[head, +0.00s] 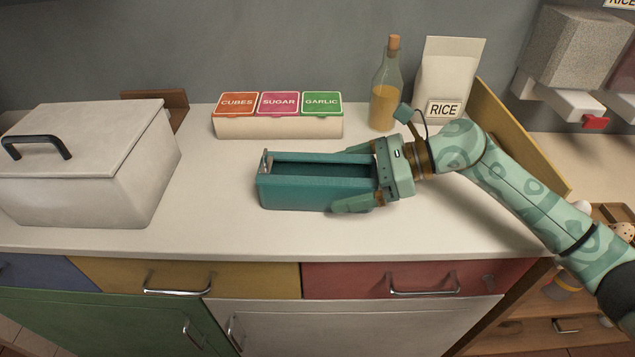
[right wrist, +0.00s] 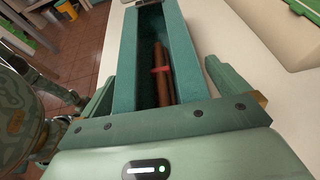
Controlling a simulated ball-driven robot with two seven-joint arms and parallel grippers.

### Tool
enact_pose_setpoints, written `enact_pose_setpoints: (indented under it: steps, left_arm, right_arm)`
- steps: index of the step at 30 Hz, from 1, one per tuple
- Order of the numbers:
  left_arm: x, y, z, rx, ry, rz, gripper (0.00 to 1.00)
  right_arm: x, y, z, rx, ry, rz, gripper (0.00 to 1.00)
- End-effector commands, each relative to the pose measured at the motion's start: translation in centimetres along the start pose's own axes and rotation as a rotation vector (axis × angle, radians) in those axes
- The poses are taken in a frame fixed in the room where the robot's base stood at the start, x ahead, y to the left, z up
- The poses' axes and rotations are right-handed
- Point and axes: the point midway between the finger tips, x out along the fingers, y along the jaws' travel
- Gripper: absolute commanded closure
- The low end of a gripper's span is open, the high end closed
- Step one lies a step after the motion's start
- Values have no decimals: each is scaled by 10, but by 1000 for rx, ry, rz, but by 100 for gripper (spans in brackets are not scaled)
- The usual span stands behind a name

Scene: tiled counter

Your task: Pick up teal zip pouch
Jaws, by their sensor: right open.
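The teal zip pouch (head: 300,192) stands on the white counter in the head view, open at the top. It also shows in the right wrist view (right wrist: 185,55), with a brown stick-like item (right wrist: 162,75) with a red band inside. My right gripper (head: 355,176) is open, with one finger on the far side and one on the near side of the pouch's right end. In the right wrist view its fingers (right wrist: 160,92) flank the pouch; whether they touch it I cannot tell. The pouch's right end is hidden by the gripper. My left gripper is not in view.
A labelled box with several lids (head: 278,127) stands behind the pouch. A bottle (head: 386,90) and a rice bag (head: 450,75) stand behind the right gripper. A large lidded bin (head: 85,165) is at left. Counter between bin and pouch is clear.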

Motion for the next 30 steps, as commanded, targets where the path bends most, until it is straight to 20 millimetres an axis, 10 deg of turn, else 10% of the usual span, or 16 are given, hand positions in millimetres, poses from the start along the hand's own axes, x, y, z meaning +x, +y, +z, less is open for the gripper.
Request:
enact_pose_setpoints:
  steps: [6,11,30]
  left_arm:
    - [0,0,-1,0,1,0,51]
    - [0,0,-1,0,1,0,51]
    - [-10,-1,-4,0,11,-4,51]
  right_arm:
    - [0,0,0,-1,0,-1,3]
    - [0,0,0,-1,0,-1,46]
    - [-11,0,27,-5,0,-1,46]
